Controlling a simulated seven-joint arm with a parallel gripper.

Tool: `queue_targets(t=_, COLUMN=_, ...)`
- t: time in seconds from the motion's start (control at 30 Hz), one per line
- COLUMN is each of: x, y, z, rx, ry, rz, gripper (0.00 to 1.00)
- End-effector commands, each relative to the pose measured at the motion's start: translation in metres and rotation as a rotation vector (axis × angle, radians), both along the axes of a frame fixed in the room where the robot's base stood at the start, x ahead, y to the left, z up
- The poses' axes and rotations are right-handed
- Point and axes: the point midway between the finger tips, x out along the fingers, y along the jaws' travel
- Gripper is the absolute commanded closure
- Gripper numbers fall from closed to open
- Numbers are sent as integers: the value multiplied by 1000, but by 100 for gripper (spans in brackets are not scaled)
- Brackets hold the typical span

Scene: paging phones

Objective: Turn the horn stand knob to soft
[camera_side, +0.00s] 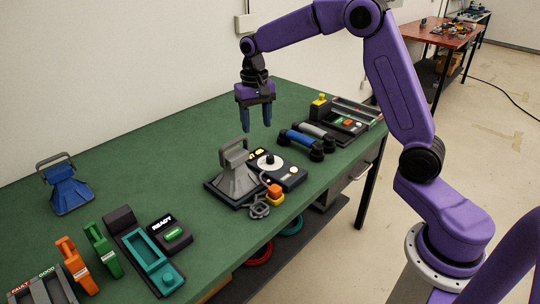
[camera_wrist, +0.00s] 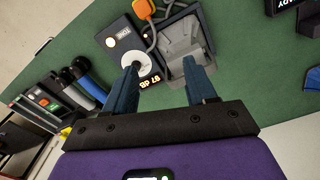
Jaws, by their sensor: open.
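The horn stand (camera_side: 222,190) is a dark base with a grey horn (camera_side: 237,175) on it, at the middle of the green bench in the side view. Beside it is a dark control box (camera_side: 290,178) with a white round dial and a black knob (camera_side: 269,158). In the wrist view the box shows a lit "97 dB" display (camera_wrist: 150,80) and the dial (camera_wrist: 133,62), partly hidden by one finger. Which setting the knob points to is too small to tell. My gripper (camera_side: 256,127) is open and empty, pointing down above the box and horn, apart from both.
An orange button block (camera_side: 274,193) with a coiled grey cord lies before the horn. Blue and grey handsets (camera_side: 307,135) lie to the right, with a button panel (camera_side: 342,125) beyond. A teal cradle (camera_side: 158,265), a "READY" box (camera_side: 170,233) and a blue horn (camera_side: 66,192) are at left. The back middle is clear.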

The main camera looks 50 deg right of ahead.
Motion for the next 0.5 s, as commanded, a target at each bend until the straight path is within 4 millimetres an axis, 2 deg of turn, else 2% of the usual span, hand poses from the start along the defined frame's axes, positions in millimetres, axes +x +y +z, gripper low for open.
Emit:
queue_targets(t=0.1, x=30, y=-38, z=-12, rx=-3, ry=5, rz=-162, gripper=44)
queue_targets(t=0.3, x=56, y=-91, z=-26, rx=-7, ry=7, rz=-365, gripper=44)
queue_targets(t=0.4, x=61, y=-107, z=-30, rx=-9, ry=9, rz=-421, gripper=44)
queue_targets(t=0.5, x=63, y=-114, z=-33, rx=-8, ry=9, rz=-446, gripper=44)
